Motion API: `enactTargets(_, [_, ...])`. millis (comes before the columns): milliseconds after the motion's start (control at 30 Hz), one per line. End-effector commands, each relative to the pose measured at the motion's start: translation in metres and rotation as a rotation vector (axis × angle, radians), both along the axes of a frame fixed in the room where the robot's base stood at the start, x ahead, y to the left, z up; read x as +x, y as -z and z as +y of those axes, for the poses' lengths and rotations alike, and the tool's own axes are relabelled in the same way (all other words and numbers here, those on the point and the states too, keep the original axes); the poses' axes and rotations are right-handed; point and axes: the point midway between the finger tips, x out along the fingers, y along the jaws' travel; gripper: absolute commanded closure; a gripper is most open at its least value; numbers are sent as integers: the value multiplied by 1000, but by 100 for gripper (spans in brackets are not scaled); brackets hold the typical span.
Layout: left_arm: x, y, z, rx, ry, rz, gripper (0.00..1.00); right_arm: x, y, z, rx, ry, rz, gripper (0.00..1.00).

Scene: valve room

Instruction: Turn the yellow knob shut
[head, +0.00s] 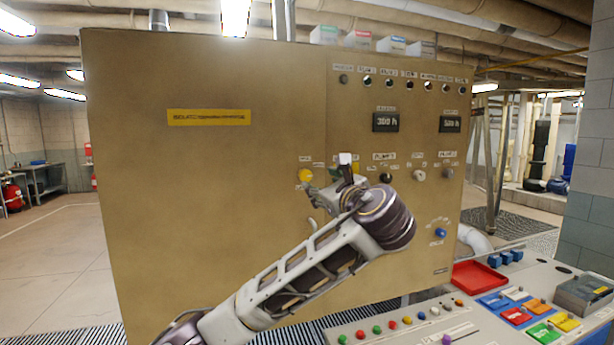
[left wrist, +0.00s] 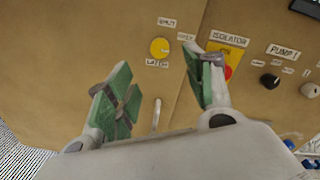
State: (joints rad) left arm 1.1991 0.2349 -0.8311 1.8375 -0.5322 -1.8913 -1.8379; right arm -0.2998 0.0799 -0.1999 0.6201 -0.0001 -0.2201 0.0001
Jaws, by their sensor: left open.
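The yellow knob (head: 306,176) is a round knob on the tan cabinet front, just left of my left gripper in the head view. In the left wrist view the yellow knob (left wrist: 160,48) lies ahead, between the lines of the two fingers, with small labels above and below it. My left gripper (left wrist: 160,88) is open with green finger pads and nothing between them. In the head view the left gripper (head: 328,186) is close to the panel, partly hidden by its own wrist. The fingers appear apart from the knob. The right gripper is not in view.
A yellow isolator plate (left wrist: 226,55) with a red part sits behind the right finger. A black knob (left wrist: 270,81) and a pale knob (left wrist: 309,90) are to its right. A console with buttons and a red tray (head: 480,274) stands at lower right.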

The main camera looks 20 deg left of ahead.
Motion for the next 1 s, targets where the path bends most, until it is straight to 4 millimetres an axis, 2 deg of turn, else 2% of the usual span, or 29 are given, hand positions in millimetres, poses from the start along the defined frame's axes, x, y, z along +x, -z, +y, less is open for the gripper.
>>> enactTargets(700, [75,-1,55,-1,-3,3,47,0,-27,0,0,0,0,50])
enactTargets(1000, [96,0,69,0,-1,2,47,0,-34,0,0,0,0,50])
